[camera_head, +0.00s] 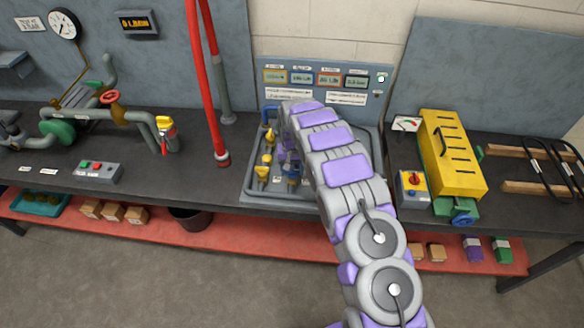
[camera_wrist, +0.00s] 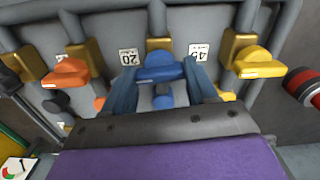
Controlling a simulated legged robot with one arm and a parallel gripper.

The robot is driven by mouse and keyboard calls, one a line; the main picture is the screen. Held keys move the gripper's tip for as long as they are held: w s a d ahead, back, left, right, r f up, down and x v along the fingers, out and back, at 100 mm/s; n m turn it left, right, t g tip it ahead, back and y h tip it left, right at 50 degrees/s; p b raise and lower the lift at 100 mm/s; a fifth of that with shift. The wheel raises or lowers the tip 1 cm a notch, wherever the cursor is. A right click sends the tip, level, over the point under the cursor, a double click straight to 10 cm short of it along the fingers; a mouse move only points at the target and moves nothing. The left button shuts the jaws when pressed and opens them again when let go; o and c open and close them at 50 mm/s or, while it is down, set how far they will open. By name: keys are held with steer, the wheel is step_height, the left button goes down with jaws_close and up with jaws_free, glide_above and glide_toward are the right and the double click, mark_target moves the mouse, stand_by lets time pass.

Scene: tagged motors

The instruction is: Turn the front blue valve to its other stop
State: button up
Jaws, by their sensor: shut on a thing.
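In the wrist view, a blue valve handle (camera_wrist: 160,67) sits in front of a brass body on a grey pipe, in the middle of the picture. My gripper (camera_wrist: 159,76) has one finger on each side of this handle and is shut on it. The handle lies across the picture, roughly level. Tags reading 20 and 45 are on the panel to either side. In the head view, my arm comes over the bench to the valve panel (camera_head: 254,196) and hides much of it. Some blue shows below my gripper there, but the handle's angle cannot be made out.
In the head view, a red pipe (camera_head: 207,90) stands left of the panel and a yellow box (camera_head: 452,152) right.

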mark_target(292, 170)
steer(key=shift+a+r+m, duration=0.1)
steer(key=shift+m, duration=0.5)
steer(key=o, duration=1.1)
steer(key=shift+c, duration=0.2)
step_height(292, 170, up, 17)
steer(key=p, duration=0.1)
steer(key=shift+p, duration=0.4)
steer(key=shift+r, duration=0.15)
